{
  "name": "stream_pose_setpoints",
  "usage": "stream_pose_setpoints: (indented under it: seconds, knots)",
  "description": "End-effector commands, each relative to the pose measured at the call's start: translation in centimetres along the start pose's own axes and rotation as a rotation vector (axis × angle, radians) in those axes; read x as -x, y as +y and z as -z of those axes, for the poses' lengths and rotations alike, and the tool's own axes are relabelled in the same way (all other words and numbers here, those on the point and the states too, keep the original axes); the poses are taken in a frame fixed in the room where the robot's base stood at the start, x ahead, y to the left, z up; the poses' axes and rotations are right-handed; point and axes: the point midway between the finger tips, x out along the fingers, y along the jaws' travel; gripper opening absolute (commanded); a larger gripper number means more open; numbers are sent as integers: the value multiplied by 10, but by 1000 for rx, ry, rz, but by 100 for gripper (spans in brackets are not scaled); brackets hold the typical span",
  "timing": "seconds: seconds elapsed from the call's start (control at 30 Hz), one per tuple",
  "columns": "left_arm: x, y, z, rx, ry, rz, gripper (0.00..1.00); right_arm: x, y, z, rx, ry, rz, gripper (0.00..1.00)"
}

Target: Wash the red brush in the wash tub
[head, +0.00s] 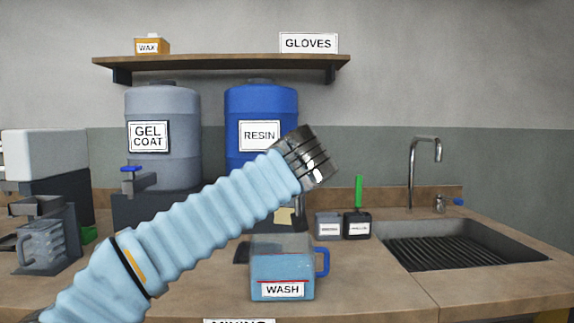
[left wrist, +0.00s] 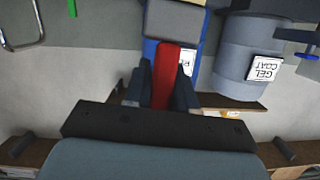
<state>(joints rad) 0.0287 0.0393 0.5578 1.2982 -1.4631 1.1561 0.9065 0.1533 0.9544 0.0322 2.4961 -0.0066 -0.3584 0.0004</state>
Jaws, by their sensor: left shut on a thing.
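The wash tub (head: 262,262) is a see-through container with blue liquid, a red line, a WASH label and a blue handle at its right. It stands upright on the counter, low in the middle of the head view. My left arm crosses above and left of it in that view, and its gripper is hidden beyond the metal wrist. In the left wrist view my left gripper (left wrist: 167,95) is shut on the red brush (left wrist: 167,68). Its red length shows between the dark fingers; I cannot make out bristles. The brush is hidden in the head view. My right gripper is not in view.
A sink (head: 460,243) with a tap (head: 412,165) is at the right. Small dark containers (head: 357,226), one with a green upright (head: 358,192), stand behind the tub. The gel coat drum (head: 165,105) and resin drum (head: 262,100) are at the back. Counter right of the tub is clear.

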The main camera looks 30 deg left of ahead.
Motion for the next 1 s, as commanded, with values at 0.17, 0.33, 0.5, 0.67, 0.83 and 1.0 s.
stream_pose_setpoints:
  seconds: [0.17, 0.33, 0.5, 0.67, 0.83, 1.0]
  knots:
    - [1, 4, -20, -1, -1, 1, 0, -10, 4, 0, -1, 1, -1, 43]
    - [3, 9, -35, -1, -1, 1, 0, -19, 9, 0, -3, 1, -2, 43]
    - [-4, 9, -51, 1, -1, 1, 0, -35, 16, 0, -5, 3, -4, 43]
    - [-10, 9, -64, 1, -1, 1, 0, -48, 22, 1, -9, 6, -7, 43]
    - [-16, 9, -79, 1, -1, 0, 0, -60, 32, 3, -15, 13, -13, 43]
    - [-21, 9, -93, 2, -1, 0, 0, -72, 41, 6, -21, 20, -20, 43]
